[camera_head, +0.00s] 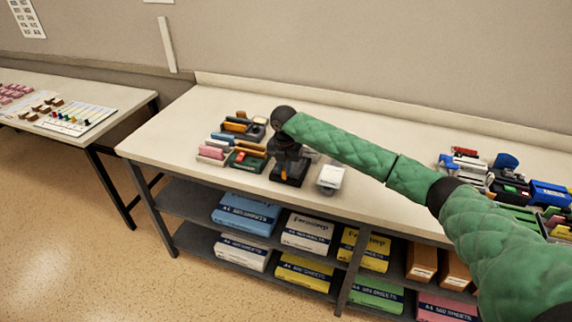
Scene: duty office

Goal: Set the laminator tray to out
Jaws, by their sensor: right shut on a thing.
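A small dark device (289,178), which looks like the laminator, stands on the long workbench near its front edge, left of the middle. My right arm reaches in from the lower right, and its black gripper (287,158) points down at this device. The gripper is shut on a part of it, apparently its tray. The gripper and wrist cover much of the device, so the tray's position cannot be told. My left gripper is not in view.
A white box-like item (331,177) stands just right of the device. Several small coloured items (246,155) crowd its left side. More stationery (490,175) fills the bench's right end. Paper packs (246,212) lie on the shelves below. The bench's left end is clear.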

